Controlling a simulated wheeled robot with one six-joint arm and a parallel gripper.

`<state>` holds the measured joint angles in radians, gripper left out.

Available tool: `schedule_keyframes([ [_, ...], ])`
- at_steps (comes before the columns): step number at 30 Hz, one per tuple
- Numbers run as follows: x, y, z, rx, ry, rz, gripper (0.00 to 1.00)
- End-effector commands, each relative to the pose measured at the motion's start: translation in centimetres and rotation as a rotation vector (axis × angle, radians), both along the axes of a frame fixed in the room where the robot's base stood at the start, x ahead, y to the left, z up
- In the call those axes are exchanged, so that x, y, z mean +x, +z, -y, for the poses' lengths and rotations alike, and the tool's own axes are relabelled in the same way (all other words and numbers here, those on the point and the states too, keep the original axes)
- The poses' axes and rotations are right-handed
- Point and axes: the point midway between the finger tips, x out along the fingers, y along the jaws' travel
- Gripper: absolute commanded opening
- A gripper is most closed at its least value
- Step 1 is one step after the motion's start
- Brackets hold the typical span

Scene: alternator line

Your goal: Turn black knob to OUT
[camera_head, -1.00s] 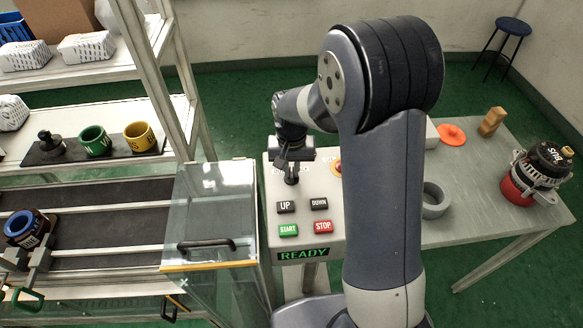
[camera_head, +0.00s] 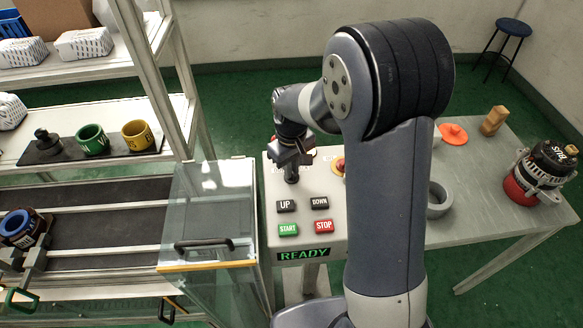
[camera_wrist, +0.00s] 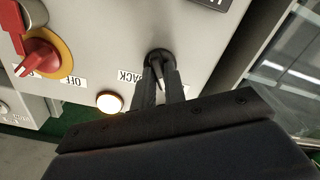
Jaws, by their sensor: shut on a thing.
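The black knob (camera_wrist: 159,58) is on the grey control panel (camera_head: 325,238). In the wrist view it sits between the fingertips of my gripper (camera_wrist: 160,72), which is shut on it. A "BACK" label, partly covered by a finger, shows beside the knob. An OUT label is not readable here. In the head view my gripper (camera_head: 291,172) reaches down to the panel's upper left, and the knob is mostly hidden under it.
The panel has UP (camera_head: 286,206), DOWN (camera_head: 320,203), START (camera_head: 288,230) and STOP (camera_head: 323,226) buttons and a READY display (camera_head: 304,254). A red switch (camera_wrist: 38,55) and a lit white lamp (camera_wrist: 109,102) are near the knob. A clear guard (camera_head: 215,210) stands left.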

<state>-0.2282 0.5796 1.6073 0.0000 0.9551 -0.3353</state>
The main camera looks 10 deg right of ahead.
Motion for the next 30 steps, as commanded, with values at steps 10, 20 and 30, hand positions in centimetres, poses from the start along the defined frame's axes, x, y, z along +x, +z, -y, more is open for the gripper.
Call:
schedule_keyframes([
  [10,0.06,0.03,-0.02,0.000,0.188,0.002,0.00],
  [20,0.06,0.07,-0.02,0.000,0.242,0.002,0.00],
  [30,0.07,0.08,-0.02,0.000,0.243,0.002,0.13],
])
